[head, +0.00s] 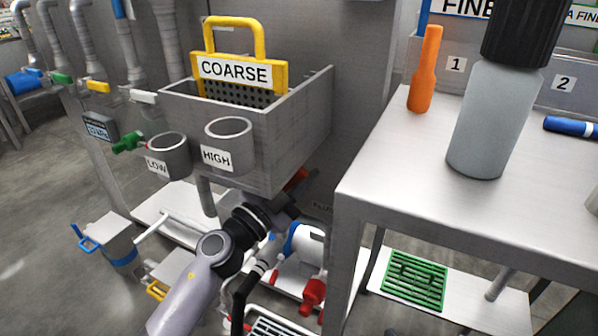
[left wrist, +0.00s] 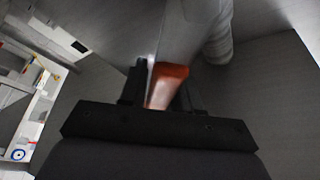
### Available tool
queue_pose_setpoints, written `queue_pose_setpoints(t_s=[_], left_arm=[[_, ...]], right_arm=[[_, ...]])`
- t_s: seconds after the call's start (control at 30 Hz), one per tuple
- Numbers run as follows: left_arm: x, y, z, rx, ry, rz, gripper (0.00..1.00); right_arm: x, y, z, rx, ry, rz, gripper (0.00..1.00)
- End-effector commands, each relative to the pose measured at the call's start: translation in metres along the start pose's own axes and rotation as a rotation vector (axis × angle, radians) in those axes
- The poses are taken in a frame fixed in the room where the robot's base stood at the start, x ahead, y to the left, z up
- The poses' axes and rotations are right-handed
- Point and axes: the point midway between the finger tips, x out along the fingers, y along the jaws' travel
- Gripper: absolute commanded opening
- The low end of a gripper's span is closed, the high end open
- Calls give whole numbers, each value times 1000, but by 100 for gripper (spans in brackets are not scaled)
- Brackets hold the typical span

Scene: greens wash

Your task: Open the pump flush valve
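An orange-red valve handle (head: 297,178) shows under the steel basin, low at its right corner, partly hidden by my left gripper. A small dark label (head: 322,208) is beside it, too small to read surely. My left gripper (head: 287,197) reaches up to the handle from below left. In the left wrist view the handle (left wrist: 167,84) lies between the two dark fingers (left wrist: 163,92) and fills the gap, so the gripper looks shut on it. A grey pipe (left wrist: 188,38) runs just behind the handle. The valve body is hidden. My right gripper is not in view.
The steel basin (head: 297,125) overhangs my left gripper, with LOW (head: 168,158) and HIGH (head: 229,143) cups on its front. A steel table (head: 410,155) stands close at right. A blue and white pump (head: 303,242) with red fittings (head: 312,293) is below.

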Motion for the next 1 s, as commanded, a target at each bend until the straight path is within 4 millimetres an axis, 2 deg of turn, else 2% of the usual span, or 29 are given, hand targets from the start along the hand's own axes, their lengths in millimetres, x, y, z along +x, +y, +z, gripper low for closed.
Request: queue_pose_setpoints(t_s=[0.43,0.8,1.0], left_arm=[[-6,0,0,1,-1,1,49],[-56,0,1,0,-3,1,49],[-70,0,1,1,-2,0,49]], right_arm=[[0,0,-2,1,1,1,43],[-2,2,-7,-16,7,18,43],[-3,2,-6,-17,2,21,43]])
